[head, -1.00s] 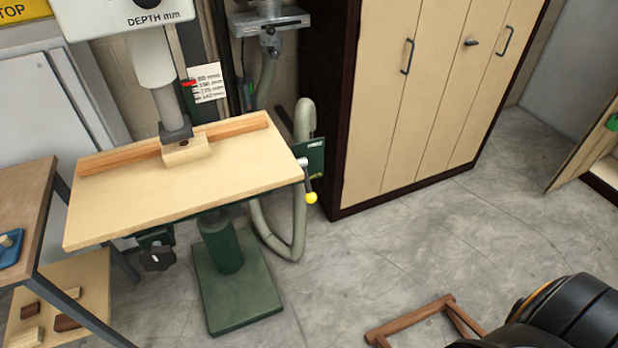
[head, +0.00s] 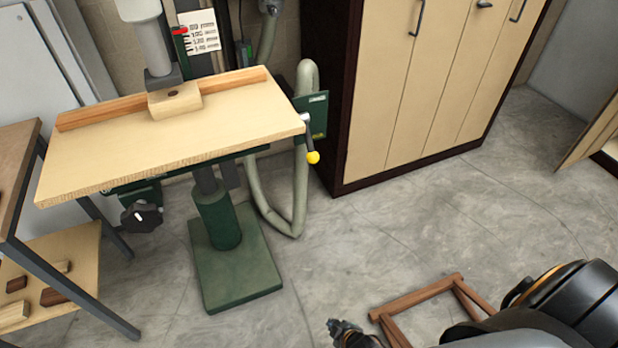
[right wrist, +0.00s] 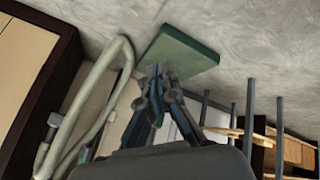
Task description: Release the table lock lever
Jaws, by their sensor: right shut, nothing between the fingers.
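The table lock lever (head: 310,138) is a short dark handle with a yellow knob (head: 313,158). It hangs down at the right edge of the drill press table (head: 200,140), beside a green plate (head: 313,115). My right gripper (head: 335,325) is at the bottom edge of the head view, low and well apart from the lever. In the right wrist view its fingers (right wrist: 159,72) are together with nothing between them. The lever cannot be made out in the right wrist view. My left gripper is not in view.
A wooden frame (head: 420,297) lies on the floor near my right arm. A tall cabinet (head: 400,150) stands right of the press, with a grey hose (head: 298,200) between. The green base (head: 235,280) sits on the floor.

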